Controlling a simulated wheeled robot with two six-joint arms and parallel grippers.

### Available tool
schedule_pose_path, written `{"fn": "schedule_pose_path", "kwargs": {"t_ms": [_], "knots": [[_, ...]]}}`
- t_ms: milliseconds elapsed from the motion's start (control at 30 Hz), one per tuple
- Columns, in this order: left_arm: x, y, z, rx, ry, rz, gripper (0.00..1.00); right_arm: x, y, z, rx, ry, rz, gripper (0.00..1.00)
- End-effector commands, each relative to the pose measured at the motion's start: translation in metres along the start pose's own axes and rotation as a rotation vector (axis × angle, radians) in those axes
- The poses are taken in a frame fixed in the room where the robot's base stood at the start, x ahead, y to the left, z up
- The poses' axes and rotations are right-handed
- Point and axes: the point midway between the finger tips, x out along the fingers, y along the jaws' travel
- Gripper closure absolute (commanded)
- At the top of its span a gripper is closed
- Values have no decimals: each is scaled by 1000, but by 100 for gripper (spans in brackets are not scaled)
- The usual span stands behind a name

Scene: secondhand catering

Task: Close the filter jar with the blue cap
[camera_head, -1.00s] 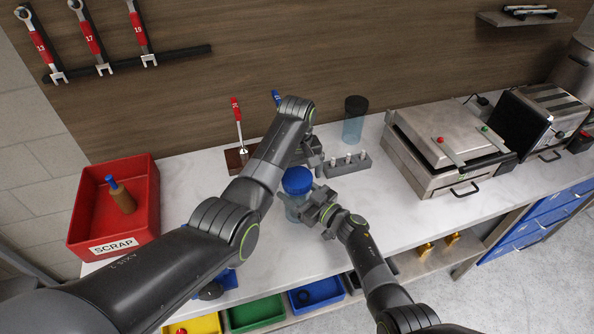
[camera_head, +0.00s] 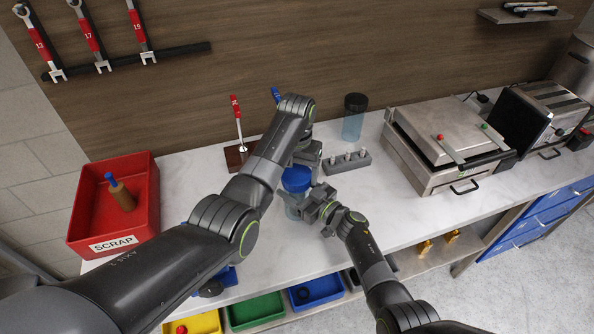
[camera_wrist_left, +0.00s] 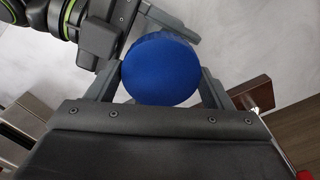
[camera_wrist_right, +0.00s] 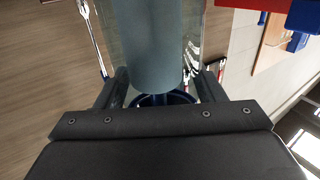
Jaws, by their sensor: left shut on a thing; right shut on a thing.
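The blue cap (camera_head: 296,178) is at the top of the clear filter jar (camera_head: 292,207); I cannot tell whether it is seated or threaded. My left gripper (camera_head: 305,158) is shut on the cap, which fills the space between its fingers in the left wrist view (camera_wrist_left: 162,70). My right gripper (camera_head: 322,207) is shut on the jar from the right side. In the right wrist view a grey-blue cylinder (camera_wrist_right: 150,45) shows inside the clear wall, with a dark blue ring below it. My left arm hides part of the cap and jar in the head view.
A dark-capped bluish jar (camera_head: 354,118) and a grey block with pegs (camera_head: 347,163) stand behind. A tool stand (camera_head: 238,157) is behind my left arm. The red scrap bin (camera_head: 90,215) is at left, a press-like appliance (camera_head: 445,145) at right. The counter front right is clear.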

Motion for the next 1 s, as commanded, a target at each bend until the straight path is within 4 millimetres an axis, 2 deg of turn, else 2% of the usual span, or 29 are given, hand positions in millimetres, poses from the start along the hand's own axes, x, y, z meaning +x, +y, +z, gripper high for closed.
{"fn": "schedule_pose_path", "kwargs": {"t_ms": [200,367,400,533,1000], "knots": [[0,-2,0,322,-2,-4,53,-1,1,0,0,-1,2,100],[0,-2,0,331,-1,-5,53,-1,1,0,0,-1,2,100],[0,-2,0,331,-1,-5,22,-1,1,0,-1,-1,2,100],[0,-2,0,331,-1,-3,5,-1,1,0,-1,-1,2,100],[0,4,1,335,-2,7,4,0,0,0,-1,-1,0,100]]}}
